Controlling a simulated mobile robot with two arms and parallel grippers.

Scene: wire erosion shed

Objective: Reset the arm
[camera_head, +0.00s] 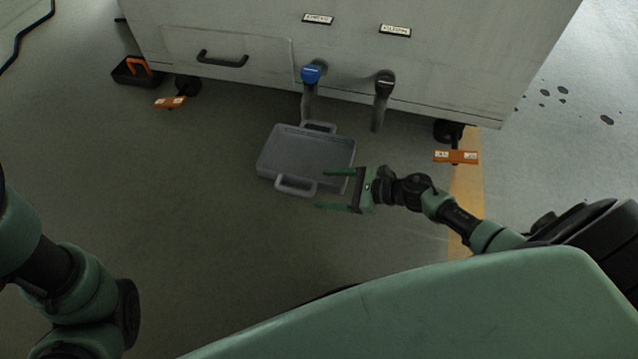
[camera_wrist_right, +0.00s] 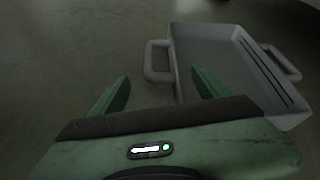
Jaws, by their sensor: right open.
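My right gripper (camera_head: 334,190) is open, with its two green fingers apart and pointing left in the head view. It hovers over or beside the near right corner of a grey case-like tray (camera_head: 305,152). In the right wrist view the open fingers (camera_wrist_right: 160,90) show nothing between them but floor. The tray (camera_wrist_right: 215,55) lies just beyond the right finger, its handle (camera_wrist_right: 157,62) ahead of the gap. I cannot tell whether the finger touches the tray. My left arm (camera_head: 65,270) shows at the lower left of the head view; its gripper is out of the picture.
A large grey cabinet (camera_head: 270,40) stands at the back, with a black handle (camera_head: 222,59), a blue-capped pipe (camera_head: 310,76) and a dark-capped pipe (camera_head: 384,78). Orange-tagged feet (camera_head: 455,156) stick out below. Dark spots (camera_head: 607,120) mark the right floor.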

